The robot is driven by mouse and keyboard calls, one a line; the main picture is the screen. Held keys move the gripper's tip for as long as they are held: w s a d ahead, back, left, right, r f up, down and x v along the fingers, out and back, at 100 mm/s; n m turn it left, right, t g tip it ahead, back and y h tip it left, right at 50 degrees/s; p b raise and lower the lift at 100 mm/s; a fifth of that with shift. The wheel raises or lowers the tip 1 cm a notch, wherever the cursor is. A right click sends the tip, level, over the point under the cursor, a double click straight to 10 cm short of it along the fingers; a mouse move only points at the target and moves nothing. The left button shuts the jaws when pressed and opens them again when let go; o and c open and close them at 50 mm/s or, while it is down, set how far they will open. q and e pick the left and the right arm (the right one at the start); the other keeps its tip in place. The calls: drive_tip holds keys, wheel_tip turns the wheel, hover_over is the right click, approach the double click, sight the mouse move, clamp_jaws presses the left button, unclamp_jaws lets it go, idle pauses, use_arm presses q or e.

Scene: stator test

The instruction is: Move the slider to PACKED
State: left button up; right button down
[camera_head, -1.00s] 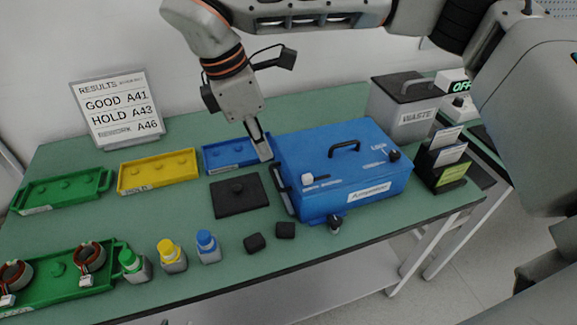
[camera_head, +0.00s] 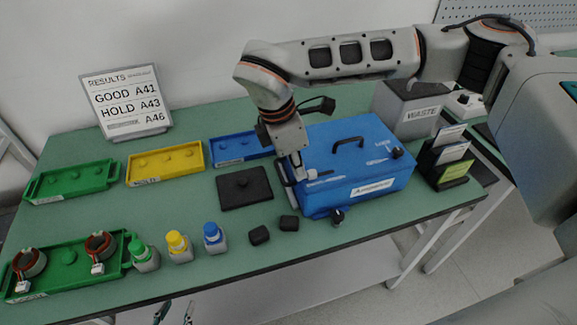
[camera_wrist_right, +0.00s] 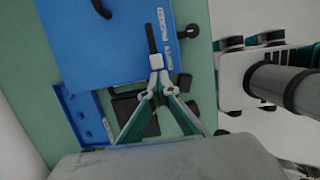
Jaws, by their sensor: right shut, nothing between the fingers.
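The slider's white knob (camera_head: 312,174) sits at the left end of its dark slot on top of the blue box (camera_head: 375,189). In the right wrist view the knob (camera_wrist_right: 155,62) is at the near end of the slot (camera_wrist_right: 151,38), beside white lettering too small to read surely. My right gripper (camera_head: 299,172) is shut and empty, pointing down just left of the knob. Its fingertips (camera_wrist_right: 157,80) meet right at the knob's near side; I cannot tell whether they touch it. My left gripper (camera_head: 175,312) shows only its two tips, apart, at the bottom edge.
The box also has a black handle (camera_head: 347,142) and a black round knob (camera_head: 397,152). A black plate (camera_head: 244,190), two black blocks and several capped bottles stand left and in front. Yellow (camera_head: 165,166), blue and green trays lie further left.

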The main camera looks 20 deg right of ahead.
sight(320, 175)
drive_tip(key=shift+d, duration=0.1)
drive_tip(key=shift+d+f, duration=0.1)
drive_tip(key=shift+d, duration=0.15)
drive_tip(key=d+b, duration=0.2)
drive_tip(key=d, duration=0.1)
drive_tip(key=shift+d, duration=0.4)
drive_tip(key=shift+w+d, duration=0.1)
drive_tip(key=shift+d, duration=0.3)
drive_tip(key=shift+a, duration=0.1)
